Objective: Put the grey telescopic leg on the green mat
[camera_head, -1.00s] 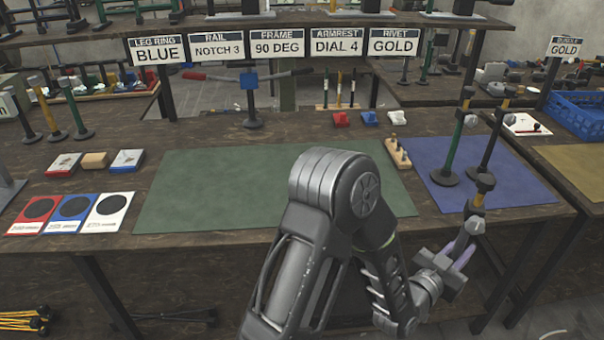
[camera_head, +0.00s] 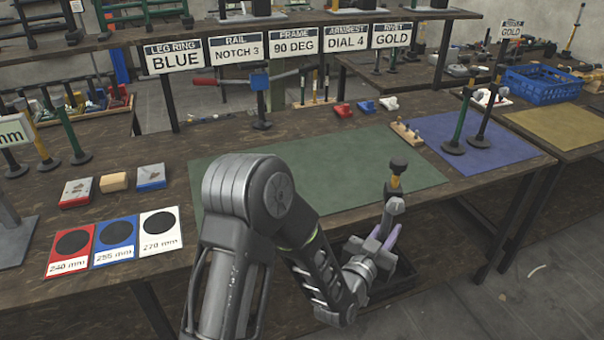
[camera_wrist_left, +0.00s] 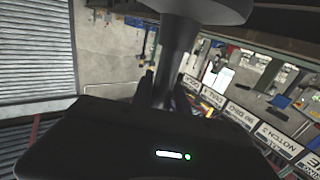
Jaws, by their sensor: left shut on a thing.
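My left gripper (camera_head: 388,224) is shut on the grey telescopic leg (camera_head: 396,184), near the front edge of the green mat in the head view. The leg stands up from the fingers, with a yellow band and a dark round end on top. Its lower part is hidden by the fingers. In the left wrist view the leg (camera_wrist_left: 178,45) is a dark grey tube with a wide disc, between the fingers. The green mat (camera_head: 330,165) lies bare on the bench, partly hidden by my arm. I cannot tell whether the leg is over the mat or in front of it. My right gripper is not in view.
A blue mat (camera_head: 505,150) at right holds a green leg (camera_head: 462,118) and a dark leg (camera_head: 484,115). A wooden block with pegs (camera_head: 406,133) stands by the green mat's right edge. Size cards (camera_head: 115,240) lie at left. A blue stand (camera_head: 260,100) is behind.

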